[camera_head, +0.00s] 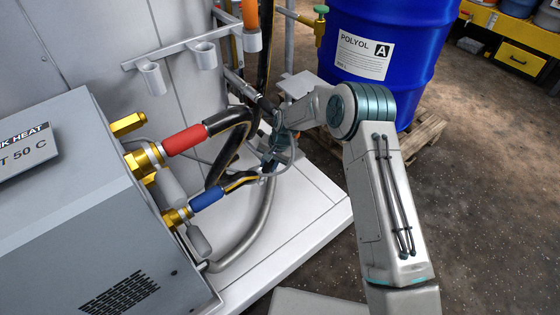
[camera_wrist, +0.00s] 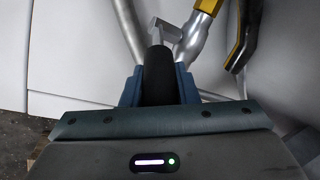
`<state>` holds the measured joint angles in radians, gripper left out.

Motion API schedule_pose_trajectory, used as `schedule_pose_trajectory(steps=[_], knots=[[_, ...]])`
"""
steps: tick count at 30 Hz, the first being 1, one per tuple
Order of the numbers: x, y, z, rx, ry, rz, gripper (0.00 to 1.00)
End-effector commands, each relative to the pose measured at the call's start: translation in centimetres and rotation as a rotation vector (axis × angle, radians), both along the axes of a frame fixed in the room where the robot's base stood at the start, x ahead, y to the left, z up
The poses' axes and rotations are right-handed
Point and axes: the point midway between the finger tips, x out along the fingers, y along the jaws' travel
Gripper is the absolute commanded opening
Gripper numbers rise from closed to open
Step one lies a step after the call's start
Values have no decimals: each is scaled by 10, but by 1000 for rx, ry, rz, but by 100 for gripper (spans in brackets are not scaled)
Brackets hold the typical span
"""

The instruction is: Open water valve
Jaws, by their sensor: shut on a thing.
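My gripper (camera_wrist: 159,72) has its two blue fingers shut on either side of a black rounded handle (camera_wrist: 158,86). The handle appears joined to a pale metal lever (camera_wrist: 166,30) beside a silver pipe fitting (camera_wrist: 194,36), so it looks like the water valve's handle. In the head view my gripper (camera_head: 274,152) is low behind the hoses, next to the white base, and my wrist and the hoses hide the handle there. I cannot tell the valve's exact angle.
A grey heater unit (camera_head: 85,205) with red (camera_head: 185,139) and blue (camera_head: 208,197) hose ends stands left. Black hoses (camera_head: 238,116) curve close to my gripper. A blue POLYOL drum (camera_head: 430,55) stands on a pallet (camera_head: 422,140) behind. Floor at right is clear.

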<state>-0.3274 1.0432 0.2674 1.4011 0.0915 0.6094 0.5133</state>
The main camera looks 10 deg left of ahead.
Motion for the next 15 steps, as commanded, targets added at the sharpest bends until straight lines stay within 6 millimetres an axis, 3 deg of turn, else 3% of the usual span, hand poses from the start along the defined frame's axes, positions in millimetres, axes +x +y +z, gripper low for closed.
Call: schedule_pose_trajectory(steps=[14,15], knots=[[-4,5,-1,8,16,12,0],[-4,5,-1,8,16,12,35]])
